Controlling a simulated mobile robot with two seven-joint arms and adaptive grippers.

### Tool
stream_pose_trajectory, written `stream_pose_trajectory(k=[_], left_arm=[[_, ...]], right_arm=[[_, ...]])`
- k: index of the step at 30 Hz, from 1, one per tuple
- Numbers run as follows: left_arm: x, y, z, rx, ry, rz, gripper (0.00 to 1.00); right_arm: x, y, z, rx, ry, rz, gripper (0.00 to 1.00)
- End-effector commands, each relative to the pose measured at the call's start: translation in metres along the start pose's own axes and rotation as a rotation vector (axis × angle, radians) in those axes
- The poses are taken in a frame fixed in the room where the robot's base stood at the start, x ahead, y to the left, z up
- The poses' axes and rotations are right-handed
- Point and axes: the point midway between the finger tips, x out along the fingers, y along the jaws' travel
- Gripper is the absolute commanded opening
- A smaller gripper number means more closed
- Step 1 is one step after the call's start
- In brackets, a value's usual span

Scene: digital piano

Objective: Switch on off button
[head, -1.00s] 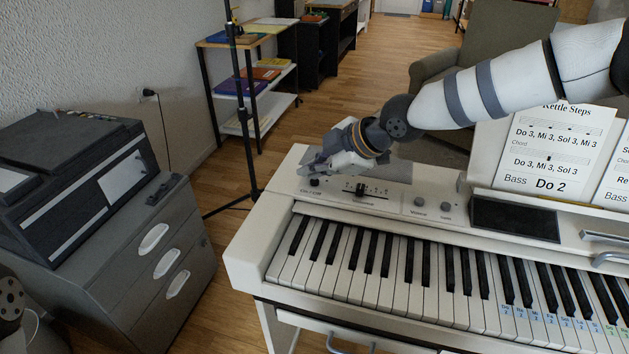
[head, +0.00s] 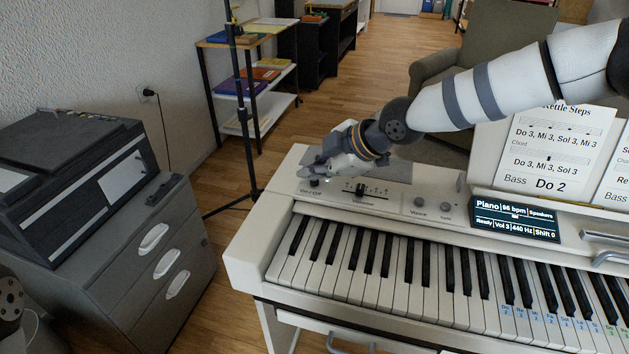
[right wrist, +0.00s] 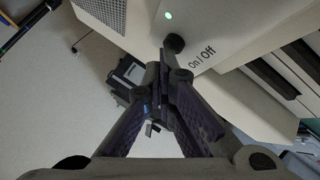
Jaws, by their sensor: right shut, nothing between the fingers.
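The white digital piano (head: 400,172) has a round black On/Off button (right wrist: 174,42) at the left end of its control panel. In the head view the button (head: 314,183) is partly covered by my right gripper (head: 312,174). In the right wrist view the shut, empty fingertips (right wrist: 166,62) are right at the button; I cannot tell whether they touch it. A small greenish light (right wrist: 168,15) glows beside the button. The piano's display (head: 515,217) is lit and reads "Piano", "86 bpm" and "Ready".
A volume slider (head: 361,189) and two knobs (head: 420,203) sit right of the button. Sheet music (head: 550,150) stands behind the display. A grey drawer cabinet (head: 150,270) is left of the piano, and a thin black stand (head: 243,110) rises behind.

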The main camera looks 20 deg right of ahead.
Motion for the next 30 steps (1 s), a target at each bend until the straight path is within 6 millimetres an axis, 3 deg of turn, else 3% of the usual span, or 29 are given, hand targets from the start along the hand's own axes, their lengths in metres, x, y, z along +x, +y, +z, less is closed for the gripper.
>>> stream_pose_trajectory(k=[6, 15, 24, 30], left_arm=[[-0.006, 0.000, -0.003, 0.000, 0.015, 0.001, 0.00], [-0.007, 0.000, -0.003, 0.000, 0.016, 0.001, 0.00], [-0.020, 0.001, -0.009, 0.000, 0.050, 0.002, 0.00], [-0.022, 0.001, -0.010, 0.000, 0.056, 0.002, 0.00]], right_arm=[[-0.013, 0.010, -0.009, -0.002, 0.002, 0.004, 0.00], [-0.014, 0.010, -0.010, -0.001, 0.001, 0.002, 0.00], [-0.043, 0.032, -0.031, -0.003, 0.001, 0.008, 0.00], [-0.048, 0.035, -0.035, -0.001, 0.001, 0.002, 0.00]])
